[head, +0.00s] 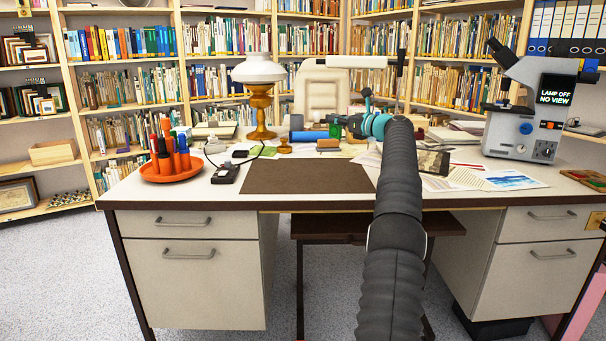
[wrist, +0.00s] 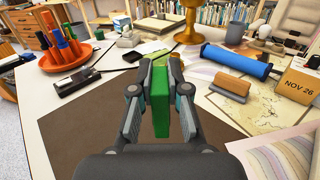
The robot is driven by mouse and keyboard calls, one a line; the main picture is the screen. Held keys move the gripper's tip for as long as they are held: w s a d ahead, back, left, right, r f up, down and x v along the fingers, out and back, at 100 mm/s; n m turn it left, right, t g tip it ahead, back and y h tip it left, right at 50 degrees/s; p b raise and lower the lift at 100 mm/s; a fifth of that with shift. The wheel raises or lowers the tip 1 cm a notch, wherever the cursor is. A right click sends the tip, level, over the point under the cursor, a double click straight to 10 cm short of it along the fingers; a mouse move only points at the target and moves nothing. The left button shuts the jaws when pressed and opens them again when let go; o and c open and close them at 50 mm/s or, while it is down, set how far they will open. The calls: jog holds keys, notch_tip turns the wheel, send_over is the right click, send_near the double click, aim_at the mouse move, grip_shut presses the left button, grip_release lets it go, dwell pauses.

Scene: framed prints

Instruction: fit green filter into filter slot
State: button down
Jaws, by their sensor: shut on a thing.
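My gripper (wrist: 161,72) is shut on the green filter (wrist: 161,102), a green block held upright between its two fingers, above the desk's brown mat. A grey-white microscope (head: 520,118) stands at the desk's right end, well away from my gripper. Its screen (head: 556,89) reads "LAMP OFF NO VIEW". I cannot make out a filter slot on it.
A brass lamp (head: 259,105) and an orange tray (head: 170,170) of upright markers stand on the left. A blue roll (wrist: 236,61) and an orange date block (wrist: 299,76) lie right of my gripper. Papers (head: 480,178) lie before the microscope. The brown mat (head: 300,177) is clear.

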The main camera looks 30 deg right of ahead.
jog(key=shift+w+f, duration=0.15)
jog(key=shift+f, duration=0.2)
jog(key=shift+a+f+b, duration=0.2)
jog(key=shift+f+b, duration=0.05)
jog(key=shift+b, duration=0.4)
jog(key=shift+s+a+f+b, duration=0.2)
jog(key=shift+a+f+b, duration=1.25)
jog(key=shift+a+f, duration=0.35)
jog(key=shift+s+a+f+b, duration=0.15)
jog(key=shift+a+f+b, duration=1.35)
jog(key=shift+a, duration=0.35)
jog(key=shift+s+a+f+b, duration=0.2)
jog(key=shift+a+f+b, duration=1.15)
jog(key=shift+a+f, duration=0.5)
jog(key=shift+f, duration=0.15)
jog(key=c, duration=1.2)
grip_release()
jog(key=shift+o, duration=0.2)
